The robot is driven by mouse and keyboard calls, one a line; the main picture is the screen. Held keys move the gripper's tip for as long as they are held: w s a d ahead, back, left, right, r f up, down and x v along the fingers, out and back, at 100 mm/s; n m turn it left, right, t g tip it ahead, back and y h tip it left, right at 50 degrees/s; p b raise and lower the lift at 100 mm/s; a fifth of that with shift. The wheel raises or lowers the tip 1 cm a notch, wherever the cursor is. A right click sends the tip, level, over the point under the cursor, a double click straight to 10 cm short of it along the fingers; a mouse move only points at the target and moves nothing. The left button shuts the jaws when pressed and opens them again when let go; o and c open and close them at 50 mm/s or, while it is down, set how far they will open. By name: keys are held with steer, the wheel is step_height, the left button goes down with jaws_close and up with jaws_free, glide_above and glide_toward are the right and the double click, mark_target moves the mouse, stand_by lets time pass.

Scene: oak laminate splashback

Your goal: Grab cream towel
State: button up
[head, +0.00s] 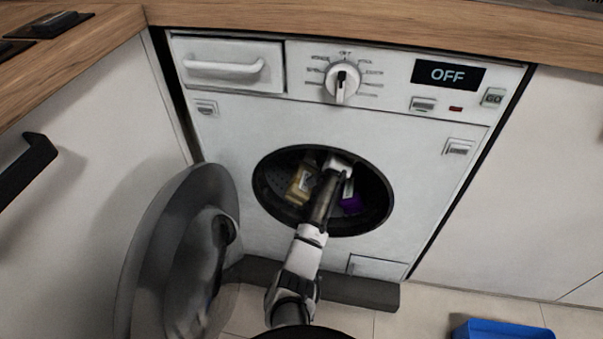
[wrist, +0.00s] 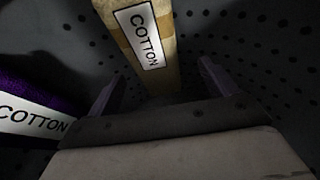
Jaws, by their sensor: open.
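The cream towel (head: 299,186) is a folded yellowish-cream block inside the washing machine drum, left of my arm in the head view. In the wrist view the cream towel (wrist: 165,75) stands ahead with a white COTTON label. My gripper (wrist: 156,82) is open inside the drum, and its fingers show to the left and right of the towel's lower end. I cannot tell whether they touch it. In the head view my gripper (head: 340,164) is partly hidden in the dark opening.
A purple towel (head: 351,201) lies right of my arm in the drum; in the wrist view the purple towel (wrist: 28,112) is at left. The drum rim surrounds my arm. The round door (head: 165,250) hangs open at left. A blue bin (head: 500,330) is on the floor at right.

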mark_target(307, 173)
steer(key=x, duration=0.2)
steer(key=b+x, duration=0.1)
steer(key=x, duration=0.1)
steer(key=b+x, duration=0.1)
steer(key=shift+s+d+f, duration=0.1)
steer(key=shift+d+f, duration=0.05)
steer(key=shift+f, duration=0.45)
steer(key=shift+w+f+b, duration=0.15)
steer(key=shift+w+b, duration=0.05)
steer(key=shift+b, duration=0.1)
steer(key=shift+c, duration=0.2)
steer(key=c, duration=1.1)
